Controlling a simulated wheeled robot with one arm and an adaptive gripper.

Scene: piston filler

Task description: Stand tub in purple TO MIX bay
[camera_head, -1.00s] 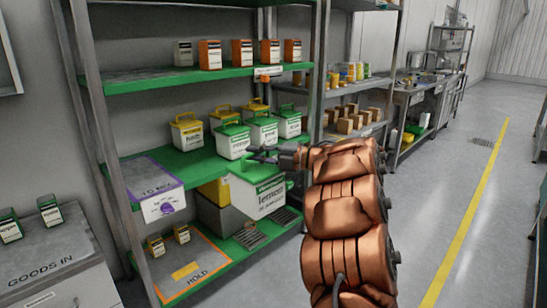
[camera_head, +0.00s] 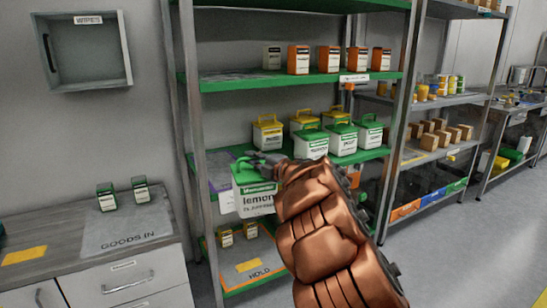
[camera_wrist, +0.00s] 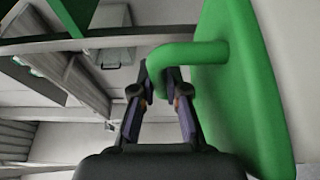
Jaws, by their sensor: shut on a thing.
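A white tub with a green lid and a "lemon" label (camera_head: 256,203) hangs upright in front of the shelf rack in the head view. My gripper (camera_head: 262,163) is shut on the tub's green handle. In the wrist view, the fingertips (camera_wrist: 163,82) close around the green handle (camera_wrist: 195,54), beside the large green lid (camera_wrist: 240,90). The purple TO MIX bay (camera_head: 221,172) is on the green middle shelf, at its left end. The tub and my gripper cover much of it, and its label cannot be read now.
Several tubs with yellow and green lids (camera_head: 312,143) stand on the middle shelf, right of the bay. A rack post (camera_head: 190,150) rises left of it. Small boxes stand on the HOLD mat (camera_head: 252,272) below. The GOODS IN counter (camera_head: 125,228) is at left.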

